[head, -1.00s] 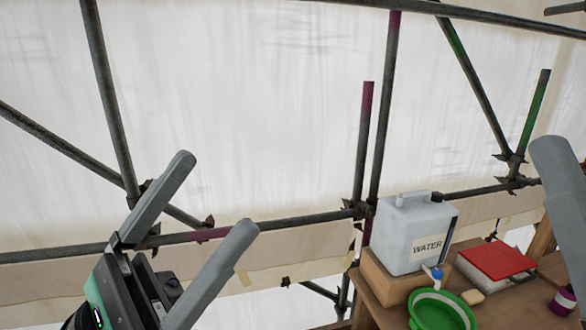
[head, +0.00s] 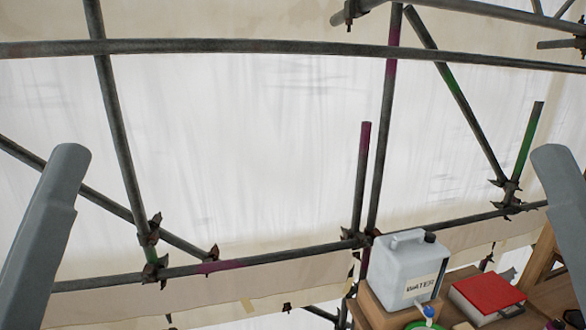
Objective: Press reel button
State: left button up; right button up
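No reel button shows in the head view. One grey finger of my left gripper (head: 62,175) rises along the left edge, in front of the scaffold and sheeting. The rest of that gripper is out of frame. One grey finger of my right gripper (head: 558,175) shows at the right edge; its other finger is out of frame. Nothing is seen held by either finger, and the gap of each gripper is not visible.
Scaffold tubes (head: 250,47) cross in front of white sheeting (head: 270,150). The middle of the view holds no gripper.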

pick_arm(q)
notch_tip(320, 180, up, 11)
jog(key=p, duration=0.7)
jog(key=shift+f, duration=0.15)
jog(key=shift+c, duration=0.2)
grip_shut()
pick_arm(e)
notch_tip(320, 180, up, 11)
jog(key=shift+f, duration=0.1)
